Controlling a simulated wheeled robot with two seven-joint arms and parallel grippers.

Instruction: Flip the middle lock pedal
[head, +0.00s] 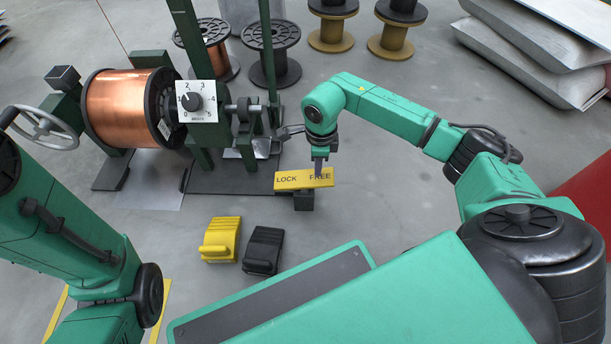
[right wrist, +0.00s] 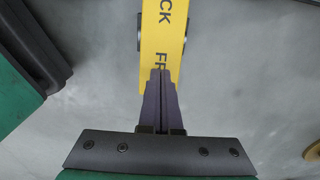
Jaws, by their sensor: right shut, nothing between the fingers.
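The lock pedal (head: 297,183) is a yellow plate marked LOCK on its left end and FREE on its right, on a dark block at the foot of the winding machine. My right gripper (head: 319,172) points down at the FREE end, shut and empty. In the right wrist view the shut fingertips (right wrist: 162,72) overlap the FREE end of the yellow plate (right wrist: 164,30) and partly cover that word. I cannot tell whether they touch it or which way the plate tips. My left arm shows at the left, but its gripper is out of view.
A copper spool (head: 125,105) sits in the machine, beside a dial (head: 196,101) and a handwheel (head: 48,128). A yellow wedge (head: 221,238) and a black wedge (head: 263,249) stand on the floor in front. Empty spools (head: 271,50) stand behind. Floor right of the pedal is clear.

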